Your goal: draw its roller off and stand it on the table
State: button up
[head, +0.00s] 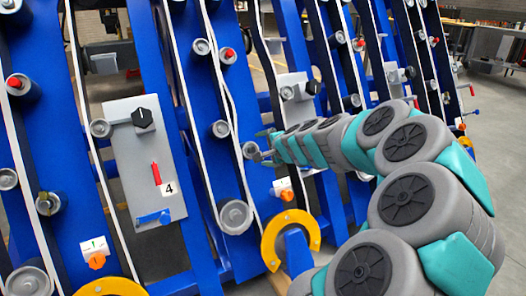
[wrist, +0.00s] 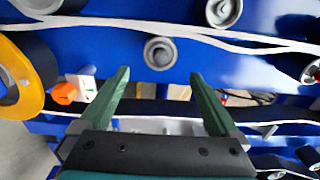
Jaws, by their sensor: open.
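Several grey rollers stick out from the blue chassis panels; which one the task means I cannot tell. One small grey roller (head: 250,150) is right by the tips of my gripper (head: 264,145). In the wrist view a grey roller (wrist: 160,53) with a round end face sits on the blue panel, just beyond and between the fingertips of my gripper (wrist: 159,74). The green fingers are apart, with nothing held between them. I cannot tell how much gap is left between the tips and the roller.
White belts run along the blue panels around the rollers. An orange knob on a white block (head: 283,189) and a yellow ring (head: 291,238) are below the gripper. A grey plate marked 4 (head: 145,160) is to the left. A bench (head: 496,66) stands far right across open floor.

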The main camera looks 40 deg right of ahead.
aim_at(254, 150)
jog(key=b+x, duration=0.1)
jog(key=x, duration=0.5)
jog(key=b+x, duration=0.1)
jog(key=x, duration=0.5)
jog(key=shift+w+a+f+b, duration=0.1)
jog(key=shift+a+b, duration=0.1)
jog(key=shift+b, duration=0.2)
jog(key=shift+c, duration=0.3)
jog(key=c, duration=1.4)
jog(key=shift+p+v, duration=0.3)
jog(key=shift+v, duration=0.6)
grip_shut()
jog(key=shift+p+v, duration=0.75)
jog(key=shift+v, duration=2.4)
jog(key=shift+p+v, duration=0.35)
jog(key=shift+v, duration=1.6)
jog(key=shift+d, duration=0.15)
